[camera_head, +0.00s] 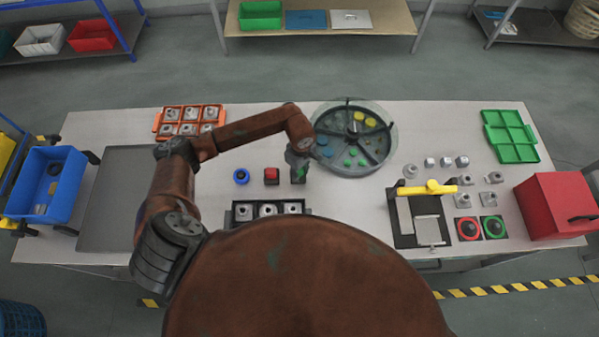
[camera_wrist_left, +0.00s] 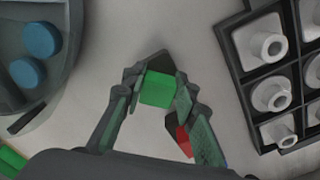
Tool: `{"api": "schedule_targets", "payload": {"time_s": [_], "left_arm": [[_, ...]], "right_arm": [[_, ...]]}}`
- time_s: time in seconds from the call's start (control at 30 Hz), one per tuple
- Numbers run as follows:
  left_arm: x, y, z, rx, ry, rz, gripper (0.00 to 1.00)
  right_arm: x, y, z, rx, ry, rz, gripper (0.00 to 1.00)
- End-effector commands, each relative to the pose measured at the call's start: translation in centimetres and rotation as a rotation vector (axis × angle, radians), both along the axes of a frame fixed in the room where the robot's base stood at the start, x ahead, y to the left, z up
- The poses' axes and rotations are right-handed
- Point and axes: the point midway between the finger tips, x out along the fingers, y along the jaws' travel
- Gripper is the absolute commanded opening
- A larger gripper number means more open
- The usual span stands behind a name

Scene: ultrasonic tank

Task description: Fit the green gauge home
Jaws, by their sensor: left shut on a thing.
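The green gauge (camera_wrist_left: 158,90) is a small green block between the fingertips of my left gripper (camera_wrist_left: 158,98) in the wrist view. The gripper is shut on it. In the head view my left gripper (camera_head: 298,160) points down at the table, and only a little of the green gauge (camera_head: 301,175) shows. A dark square piece (camera_wrist_left: 154,64) lies right behind or under the gauge. I cannot tell whether the gauge is in it or above it. A red block (camera_head: 271,175) on a dark base stands just left, and a blue round piece (camera_head: 241,176) stands farther left.
A round divided tray (camera_head: 391,140) with blue, yellow and green discs stands close on the right. A black rack (camera_head: 233,219) of metal fittings lies nearer me. An orange tray (camera_head: 158,124) of fittings is at the back left. A grey mat (camera_head: 118,195) lies bare.

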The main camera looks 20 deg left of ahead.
Motion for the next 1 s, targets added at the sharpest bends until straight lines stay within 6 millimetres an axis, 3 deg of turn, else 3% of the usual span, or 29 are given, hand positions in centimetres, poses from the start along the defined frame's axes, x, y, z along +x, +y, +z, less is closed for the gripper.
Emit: {"api": "schedule_targets", "payload": {"time_s": [1.0], "left_arm": [[-0.09,-0.03,-0.23,-0.001,0.001,0.0,0.02]], "right_arm": [[-0.03,-0.01,-0.62,0.0,0.001,0.0,0.4]]}}
